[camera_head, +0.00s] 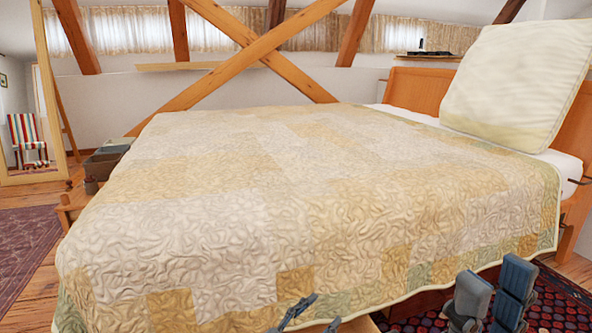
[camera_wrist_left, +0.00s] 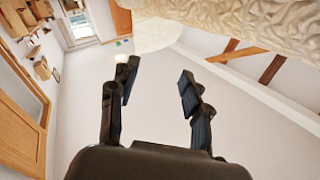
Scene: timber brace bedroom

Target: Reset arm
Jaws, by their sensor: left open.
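My left gripper (camera_head: 307,316) shows at the bottom edge of the head view, in front of the bed's near side, with only its dark fingers in sight. In the left wrist view its two dark fingers (camera_wrist_left: 158,84) stand well apart with nothing between them, so it is open and empty. My right gripper (camera_head: 492,294) is at the lower right of the head view, beside the bed above the patterned rug. Its grey finger parts point up, and nothing is seen held there. The opening between them is unclear.
A large bed with a patchwork quilt (camera_head: 250,190) fills the middle. A pale pillow (camera_head: 515,85) leans on the wooden headboard (camera_head: 420,90). Crossed timber braces (camera_head: 235,65) stand behind. A dark red rug (camera_head: 562,308) lies lower right, a purple rug (camera_head: 25,245) at left. Wooden floor shows at left.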

